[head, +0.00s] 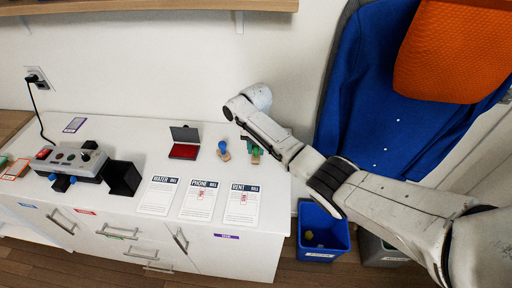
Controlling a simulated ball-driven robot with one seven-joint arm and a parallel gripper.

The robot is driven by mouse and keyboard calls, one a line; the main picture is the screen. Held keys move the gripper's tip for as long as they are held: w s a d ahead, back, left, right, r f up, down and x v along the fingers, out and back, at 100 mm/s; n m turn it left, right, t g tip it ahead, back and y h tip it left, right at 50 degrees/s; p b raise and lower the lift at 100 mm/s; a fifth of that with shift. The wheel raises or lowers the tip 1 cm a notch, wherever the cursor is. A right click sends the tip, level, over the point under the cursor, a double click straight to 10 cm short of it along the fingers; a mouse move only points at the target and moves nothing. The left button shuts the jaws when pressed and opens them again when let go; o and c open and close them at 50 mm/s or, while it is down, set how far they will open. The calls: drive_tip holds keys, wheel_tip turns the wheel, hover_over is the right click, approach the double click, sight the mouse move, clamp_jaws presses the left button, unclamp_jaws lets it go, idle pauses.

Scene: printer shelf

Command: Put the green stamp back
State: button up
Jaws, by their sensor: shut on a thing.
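The green stamp (256,158) is at the right end of the white cabinet top, upright as far as I can see, with its light base at or just above the surface. My gripper (254,148) reaches it from above and is shut on it; its fingers and the arm partly hide the stamp. The blue stamp (223,148) stands upright just left of it. An open ink pad (184,151) with a red pad and a dark lid lies left of the blue stamp.
Water (158,196), phone (199,200) and rent (242,205) bills lie along the front; phone and rent bear red marks. A grey device with buttons (75,158) stands at left. A blue bin (322,232) and a blue-orange chair (385,90) are at right.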

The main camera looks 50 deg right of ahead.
drive_tip(key=shift+f, duration=0.2)
drive_tip(key=o, duration=0.9)
drive_tip(key=shift+c, duration=0.2)
drive_tip(key=shift+r, duration=0.1)
